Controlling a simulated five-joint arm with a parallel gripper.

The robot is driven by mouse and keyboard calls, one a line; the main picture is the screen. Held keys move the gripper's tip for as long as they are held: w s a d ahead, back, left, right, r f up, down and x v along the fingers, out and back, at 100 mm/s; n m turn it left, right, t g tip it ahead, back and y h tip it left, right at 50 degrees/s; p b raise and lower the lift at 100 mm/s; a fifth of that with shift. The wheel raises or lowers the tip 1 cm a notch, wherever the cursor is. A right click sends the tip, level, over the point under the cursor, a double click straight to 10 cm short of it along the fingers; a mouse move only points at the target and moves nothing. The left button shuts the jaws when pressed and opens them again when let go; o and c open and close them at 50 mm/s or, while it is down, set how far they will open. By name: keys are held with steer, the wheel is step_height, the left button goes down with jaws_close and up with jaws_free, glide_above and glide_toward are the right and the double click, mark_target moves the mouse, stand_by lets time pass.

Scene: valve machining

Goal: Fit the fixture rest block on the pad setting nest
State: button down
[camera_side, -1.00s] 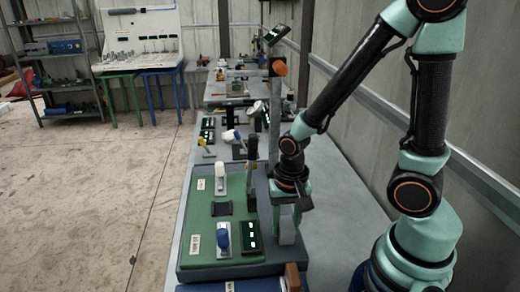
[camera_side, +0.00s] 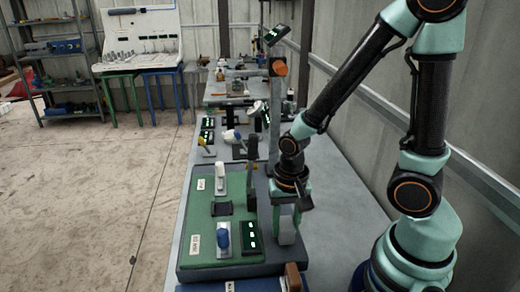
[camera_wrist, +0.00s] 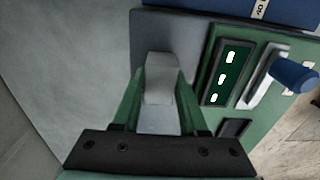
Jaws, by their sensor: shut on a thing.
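My gripper (camera_wrist: 158,88) is shut on a light grey block, which I take to be the fixture rest block (camera_wrist: 158,68). The block stands upright between the green fingers. Whether the block's bottom touches anything is hidden. A dark flat pad (camera_side: 222,209) lies on the green board, left of my gripper, and also shows in the wrist view (camera_wrist: 235,128). I cannot tell whether it is the pad setting nest.
The green board (camera_side: 205,238) carries a blue-knobbed lever (camera_side: 223,236), a white-knobbed lever (camera_side: 220,178) and a panel with white lights (camera_side: 250,237). A dark upright lever (camera_side: 252,172) stands close left of my gripper. The grey bench (camera_side: 335,225) is clear on the right.

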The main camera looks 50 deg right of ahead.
mark_target(285, 223)
steer(key=shift+r, duration=0.15)
steer(key=shift+r, duration=2.65)
steer(key=shift+r, duration=0.15)
step_height(285, 223, up, 21)
steer(key=w+a, duration=0.3)
steer(key=w, duration=1.5)
step_height(285, 223, down, 18)
steer(key=shift+s, duration=0.35)
steer(key=shift+a, duration=0.1)
